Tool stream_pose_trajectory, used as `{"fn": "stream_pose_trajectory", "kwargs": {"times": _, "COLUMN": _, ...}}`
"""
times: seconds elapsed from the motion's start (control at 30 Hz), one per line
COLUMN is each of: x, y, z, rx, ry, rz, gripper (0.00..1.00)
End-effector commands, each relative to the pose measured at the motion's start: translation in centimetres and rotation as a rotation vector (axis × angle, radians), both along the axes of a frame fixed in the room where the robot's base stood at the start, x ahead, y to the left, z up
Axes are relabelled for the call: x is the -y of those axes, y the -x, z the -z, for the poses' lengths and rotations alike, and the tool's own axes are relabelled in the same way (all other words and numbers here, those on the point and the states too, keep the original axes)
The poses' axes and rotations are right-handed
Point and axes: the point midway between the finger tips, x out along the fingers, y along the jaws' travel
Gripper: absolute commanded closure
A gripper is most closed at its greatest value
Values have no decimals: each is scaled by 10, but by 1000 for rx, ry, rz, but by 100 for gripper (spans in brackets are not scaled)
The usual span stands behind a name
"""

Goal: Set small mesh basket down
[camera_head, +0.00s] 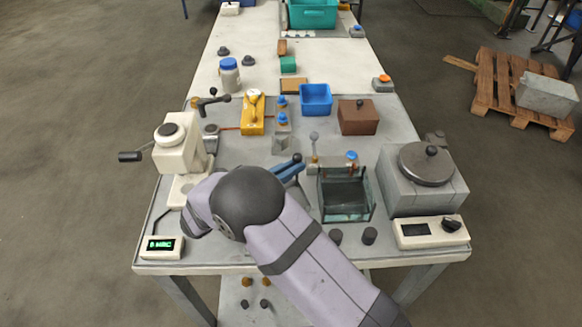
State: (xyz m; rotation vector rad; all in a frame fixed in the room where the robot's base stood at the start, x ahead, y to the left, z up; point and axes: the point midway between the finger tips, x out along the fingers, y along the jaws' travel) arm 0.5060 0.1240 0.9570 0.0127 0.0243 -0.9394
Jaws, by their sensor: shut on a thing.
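My gripper (288,170) shows only in part past my rounded grey wrist, left of the glass-walled tank (347,197). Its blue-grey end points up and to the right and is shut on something. My wrist and forearm hide most of the hold. I take the held thing to be the small mesh basket, but I cannot make out its mesh. I cannot tell whether it touches the bench. The tank is open at the top, with dark greenish contents.
A grey furnace block with a round lid (425,163) stands right of the tank. A cream press (176,150) stands left, above a small display (163,246). Behind are a yellow fixture (253,116), a blue bin (316,99) and a brown box (358,118). The far bench has free room.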

Motion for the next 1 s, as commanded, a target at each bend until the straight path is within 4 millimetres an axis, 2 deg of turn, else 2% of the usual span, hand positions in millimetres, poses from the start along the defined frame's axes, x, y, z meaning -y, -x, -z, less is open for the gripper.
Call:
{"fn": "stream_pose_trajectory", "kwargs": {"times": 0.17, "x": 0, "y": 0, "z": 4, "rx": 1, "ry": 1, "rz": 0, "gripper": 100}}
{"fn": "stream_pose_trajectory", "kwargs": {"times": 0.2, "x": 0, "y": 0, "z": 3, "rx": 0, "ry": 0, "rz": 0, "gripper": 86}}
{"fn": "stream_pose_trajectory", "kwargs": {"times": 0.27, "x": 0, "y": 0, "z": 3, "rx": 0, "ry": 0, "rz": 0, "gripper": 75}}
{"fn": "stream_pose_trajectory", "kwargs": {"times": 0.67, "x": 0, "y": 0, "z": -2, "rx": 1, "ry": -1, "rz": 0, "gripper": 75}}
{"fn": "stream_pose_trajectory", "kwargs": {"times": 0.87, "x": -18, "y": 12, "z": 1, "rx": 1, "ry": -1, "rz": -3, "gripper": 75}}
{"fn": "stream_pose_trajectory", "kwargs": {"times": 1.0, "x": -38, "y": 27, "z": 1, "rx": 3, "ry": -2, "rz": -5, "gripper": 75}}
